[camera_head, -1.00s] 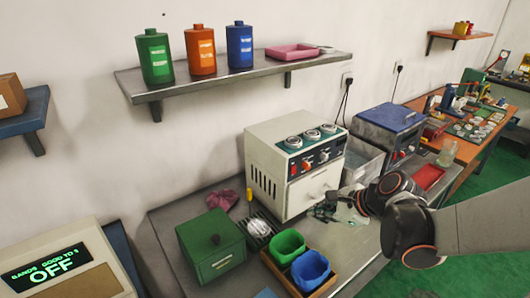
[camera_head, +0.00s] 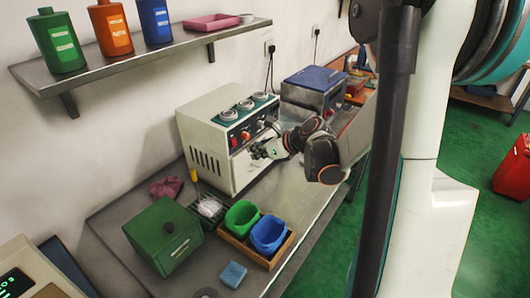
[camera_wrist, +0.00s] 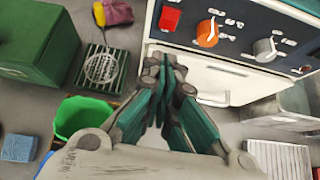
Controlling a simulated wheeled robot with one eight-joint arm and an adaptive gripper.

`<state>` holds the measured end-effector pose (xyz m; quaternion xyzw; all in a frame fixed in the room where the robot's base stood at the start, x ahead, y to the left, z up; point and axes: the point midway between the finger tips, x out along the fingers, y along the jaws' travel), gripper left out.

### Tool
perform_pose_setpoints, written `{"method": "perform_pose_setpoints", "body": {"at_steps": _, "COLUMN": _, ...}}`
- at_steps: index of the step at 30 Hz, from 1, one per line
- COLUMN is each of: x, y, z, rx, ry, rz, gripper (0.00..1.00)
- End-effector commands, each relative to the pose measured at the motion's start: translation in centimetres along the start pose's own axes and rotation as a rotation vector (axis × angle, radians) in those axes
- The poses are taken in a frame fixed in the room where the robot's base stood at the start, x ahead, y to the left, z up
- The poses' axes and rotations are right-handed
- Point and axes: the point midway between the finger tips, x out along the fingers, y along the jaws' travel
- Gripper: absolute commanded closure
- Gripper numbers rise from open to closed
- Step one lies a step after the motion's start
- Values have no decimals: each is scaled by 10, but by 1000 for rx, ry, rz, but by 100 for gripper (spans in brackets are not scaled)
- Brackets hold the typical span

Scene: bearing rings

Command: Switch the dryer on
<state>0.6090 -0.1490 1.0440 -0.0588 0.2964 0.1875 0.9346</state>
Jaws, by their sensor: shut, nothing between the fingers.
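The cream boxy machine (camera_head: 208,160), which I take to be the dryer, stands on the grey bench. It has round dials on top and a dark sloped panel. The panel carries a red switch (camera_wrist: 170,18), an orange knob (camera_wrist: 208,33) and a grey knob (camera_wrist: 268,48); the red switch also shows in the head view (camera_head: 233,141). My gripper (camera_head: 258,151) is in front of the machine's face, just below the panel. In the wrist view my gripper (camera_wrist: 172,66) has its teal fingers together and empty, below the red switch and orange knob. Contact is not clear.
A green box (camera_head: 165,236), a green bin (camera_head: 242,217) and a blue bin (camera_head: 269,235) in a wooden tray stand near the machine's left front. A blue-lidded machine (camera_head: 313,87) is behind right. A blue sponge (camera_head: 233,274) lies on the bench.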

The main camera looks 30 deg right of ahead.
Motion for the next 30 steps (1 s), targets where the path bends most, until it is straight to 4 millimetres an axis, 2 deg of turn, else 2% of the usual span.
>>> {"method": "perform_pose_setpoints", "body": {"at_steps": 1, "x": 12, "y": 0, "z": -2, "rx": -2, "ry": 0, "rz": 2, "gripper": 100}}
{"method": "perform_pose_setpoints", "body": {"at_steps": 3, "x": 23, "y": 1, "z": 2, "rx": -3, "ry": -1, "rz": 2, "gripper": 100}}
{"method": "perform_pose_setpoints", "body": {"at_steps": 9, "x": 44, "y": 0, "z": 14, "rx": -2, "ry": 0, "rz": 1, "gripper": 100}}
{"method": "perform_pose_setpoints", "body": {"at_steps": 24, "x": 50, "y": 0, "z": 19, "rx": -1, "ry": 0, "rz": 0, "gripper": 100}}
{"method": "perform_pose_setpoints", "body": {"at_steps": 30, "x": 66, "y": 0, "z": 17, "rx": -2, "ry": -1, "rz": 0, "gripper": 100}}
